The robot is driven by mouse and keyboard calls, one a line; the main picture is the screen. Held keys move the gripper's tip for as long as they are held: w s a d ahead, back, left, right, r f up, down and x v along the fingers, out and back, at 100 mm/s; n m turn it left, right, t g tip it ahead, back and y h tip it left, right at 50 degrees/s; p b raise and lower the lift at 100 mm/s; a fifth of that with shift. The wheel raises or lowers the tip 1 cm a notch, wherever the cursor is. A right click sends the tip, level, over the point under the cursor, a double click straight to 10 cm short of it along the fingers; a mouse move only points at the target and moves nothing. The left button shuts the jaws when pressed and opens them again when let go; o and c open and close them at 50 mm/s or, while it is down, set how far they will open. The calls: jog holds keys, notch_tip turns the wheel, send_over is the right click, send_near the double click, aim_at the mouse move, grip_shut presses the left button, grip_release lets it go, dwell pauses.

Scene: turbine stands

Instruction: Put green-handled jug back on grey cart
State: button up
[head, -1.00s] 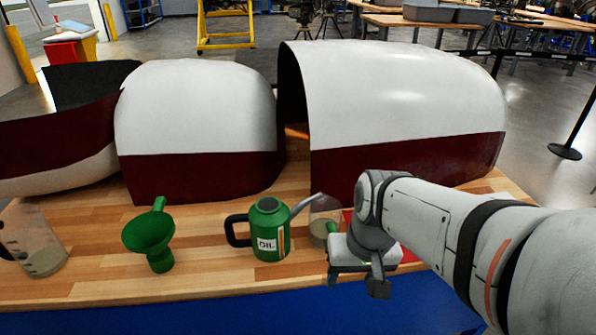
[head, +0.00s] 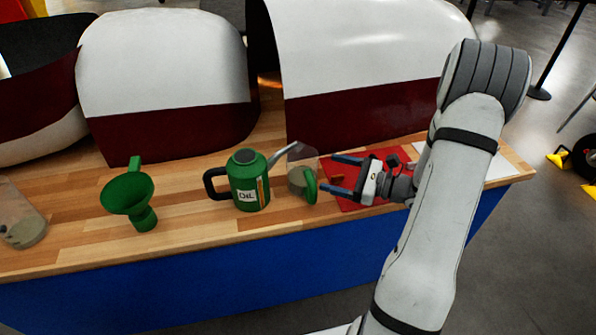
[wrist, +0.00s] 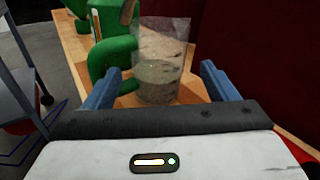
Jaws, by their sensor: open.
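The green-handled jug (head: 298,181) is a clear jug with grey-brown contents, standing on the wooden bench. Its green handle (head: 310,186) faces my gripper. In the wrist view the jug (wrist: 160,62) is ahead between the fingers, with its green handle (wrist: 104,60) close to the left finger. My gripper (head: 333,174) is open and empty, just to the right of the jug. It also shows at the bottom of the wrist view (wrist: 162,85). I cannot tell whether a finger touches the handle. A grey cart stands at the left in the wrist view (wrist: 18,90), only partly visible.
A green oil can (head: 248,180) stands left of the jug, with its spout pointing at it. A green funnel (head: 130,197) and another clear jug (head: 18,222) are farther left. A red mat (head: 350,200) lies under my gripper. Large white-and-maroon shells (head: 365,75) stand behind.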

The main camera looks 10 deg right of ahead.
aim_at(305, 169)
jog(key=shift+w+a+f+m+t, duration=0.1)
jog(key=shift+a+f+m+t, duration=0.1)
jog(key=shift+f+m, duration=0.3)
jog(key=shift+w+a+f+m+t, duration=0.1)
jog(key=shift+f+m+t, duration=0.1)
jog(key=shift+f+m, duration=0.3)
jog(key=x, duration=0.4)
jog(key=p+x, duration=0.1)
jog(key=x, duration=0.3)
jog(key=shift+s+a+r, duration=0.2)
jog(key=c, duration=0.8)
jog(key=shift+r, duration=0.1)
